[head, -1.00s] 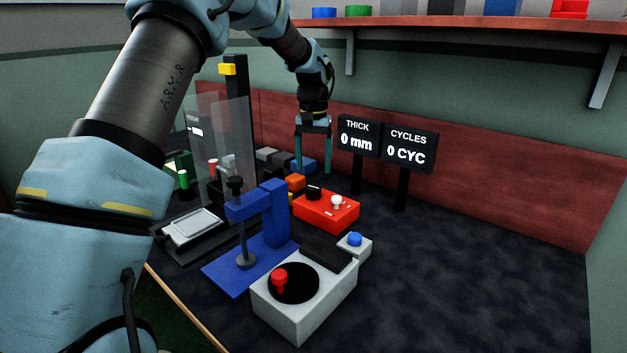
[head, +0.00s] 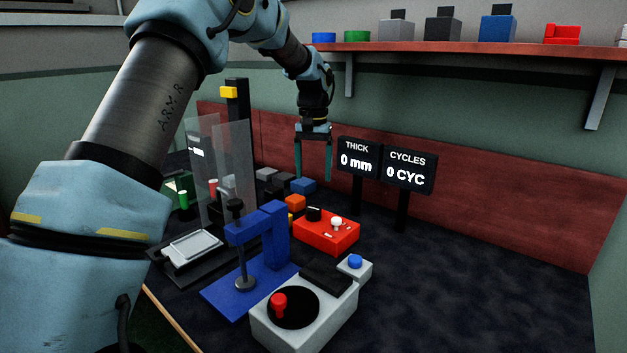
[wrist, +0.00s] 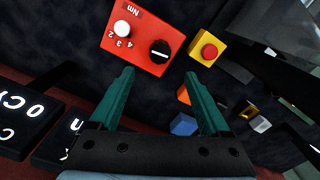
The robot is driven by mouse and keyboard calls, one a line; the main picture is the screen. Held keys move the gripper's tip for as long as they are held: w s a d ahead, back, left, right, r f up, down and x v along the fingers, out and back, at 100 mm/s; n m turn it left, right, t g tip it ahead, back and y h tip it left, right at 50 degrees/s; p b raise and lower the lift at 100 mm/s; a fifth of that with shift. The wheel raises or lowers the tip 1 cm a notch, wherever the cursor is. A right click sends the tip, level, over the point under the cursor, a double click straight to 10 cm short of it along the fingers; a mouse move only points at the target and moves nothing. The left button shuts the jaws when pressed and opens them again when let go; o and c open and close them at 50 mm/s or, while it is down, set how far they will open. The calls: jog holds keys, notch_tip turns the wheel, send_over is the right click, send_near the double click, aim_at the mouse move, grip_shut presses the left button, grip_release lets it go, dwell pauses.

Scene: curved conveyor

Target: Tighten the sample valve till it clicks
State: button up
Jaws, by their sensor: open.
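No part in view is labelled as the sample valve. A red box (head: 325,238) on the dark bench carries a black round knob (head: 314,214) and a white knob (head: 337,222). In the wrist view the red box (wrist: 137,50) shows "Nm" and the numbers 4, 3, 2 by the white knob (wrist: 122,29); the black knob (wrist: 160,51) has a white line on it. My gripper (head: 313,172) is open and empty, pointing down above the bench behind the red box. In the wrist view my gripper (wrist: 160,78) has its fingers wide apart, with the red box beyond the tips.
A yellow box with a red button (wrist: 207,52) and small blocks lie near the red box. A blue clamp stand (head: 275,238) and a grey box with a red-handled crank (head: 279,303) stand in front. The THICK (head: 358,158) and CYCLES (head: 409,171) signs stand right of my gripper.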

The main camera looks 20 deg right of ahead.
aim_at(314, 208)
jog(key=shift+r+p, duration=0.3)
jog(key=shift+p, duration=0.8)
notch_tip(314, 208, down, 11)
jog(key=shift+f+p, duration=0.2)
jog(key=shift+p, duration=0.5)
grip_shut()
jog(key=shift+r, duration=0.1)
